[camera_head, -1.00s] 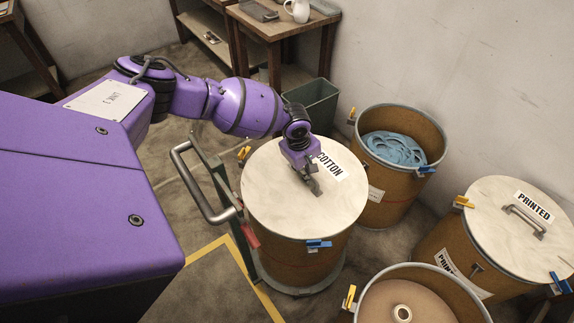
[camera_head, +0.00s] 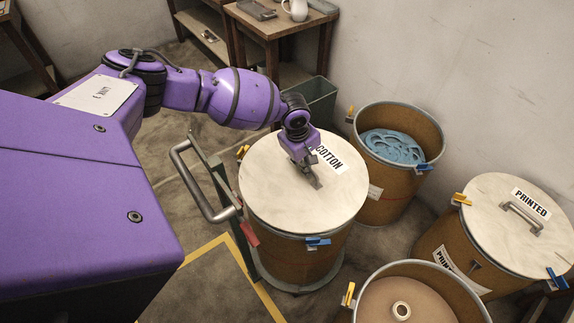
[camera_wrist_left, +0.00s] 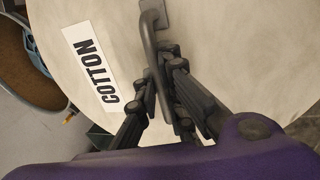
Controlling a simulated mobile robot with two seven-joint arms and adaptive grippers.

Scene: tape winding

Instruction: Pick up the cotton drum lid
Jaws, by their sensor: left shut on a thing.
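The cotton drum lid (camera_head: 277,197) is a round pale disc with a "COTTON" label, on top of a brown drum (camera_head: 297,262) in the head view. It also shows in the left wrist view (camera_wrist_left: 235,50). My left gripper (camera_head: 313,180) is at the middle of the lid, shut on its grey handle. In the left wrist view the fingers (camera_wrist_left: 168,62) are on both sides of the handle (camera_wrist_left: 149,30). The lid looks slightly raised toward the camera, but I cannot tell whether it is clear of the rim. My right gripper is not in view.
An open drum with blue material (camera_head: 392,147) stands behind right. A lidded "PRINTED" drum (camera_head: 487,220) is at the right. An open drum with a tan reel (camera_head: 380,296) is in front. A cart handle (camera_head: 190,175) stands close left of the cotton drum.

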